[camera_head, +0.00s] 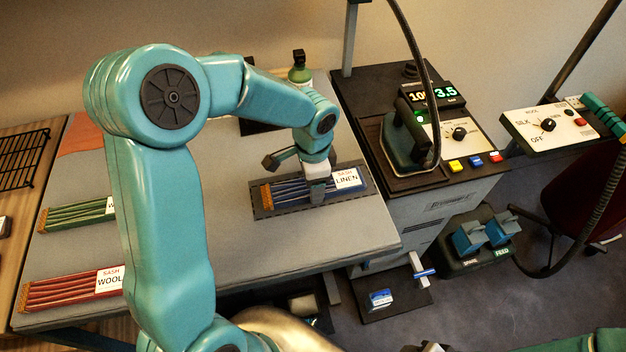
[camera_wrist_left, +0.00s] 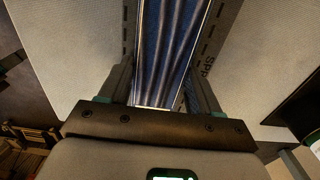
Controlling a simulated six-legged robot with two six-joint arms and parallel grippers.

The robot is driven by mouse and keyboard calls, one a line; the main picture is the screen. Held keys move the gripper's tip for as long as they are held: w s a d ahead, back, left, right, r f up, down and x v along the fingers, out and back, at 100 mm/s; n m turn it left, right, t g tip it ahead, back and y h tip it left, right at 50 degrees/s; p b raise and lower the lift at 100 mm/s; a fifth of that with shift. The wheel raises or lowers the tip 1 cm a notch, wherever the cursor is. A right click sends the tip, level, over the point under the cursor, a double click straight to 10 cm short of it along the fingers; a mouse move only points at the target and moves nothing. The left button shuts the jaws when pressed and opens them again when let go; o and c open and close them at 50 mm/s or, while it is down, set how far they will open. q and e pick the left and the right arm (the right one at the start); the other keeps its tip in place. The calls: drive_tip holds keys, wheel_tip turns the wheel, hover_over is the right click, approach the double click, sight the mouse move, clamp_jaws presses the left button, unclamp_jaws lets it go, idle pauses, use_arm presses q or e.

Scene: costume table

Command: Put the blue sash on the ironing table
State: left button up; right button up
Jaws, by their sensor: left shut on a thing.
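The blue sash (camera_head: 292,190) is folded in long pleats, with an orange fringe at its left end and a white tag reading "SASH LINEN" at its right end. It lies on a dark dashed-outline mat (camera_head: 262,212) on the grey ironing table (camera_head: 250,245). My left gripper (camera_head: 316,190) points down over the sash's middle and is shut on it. In the left wrist view the blue pleats (camera_wrist_left: 170,45) run up between the two fingers. Whether the sash is lifted off the mat cannot be told. My right gripper is not in view.
A green sash (camera_head: 75,215) and a red sash (camera_head: 65,290) lie at the table's left. A green bottle (camera_head: 300,68) stands at the back. An iron (camera_head: 405,140) stands on the control unit at the right. The table is clear in front of the mat.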

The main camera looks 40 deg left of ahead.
use_arm(q)
drive_tip(key=shift+f, duration=0.2)
drive_tip(key=o, duration=1.1)
drive_tip(key=shift+w, duration=0.1)
drive_tip(key=shift+r, duration=0.15)
drive_tip(key=shift+r, duration=0.25)
wheel_tip(320, 180, up, 12)
drive_tip(key=shift+f, duration=0.15)
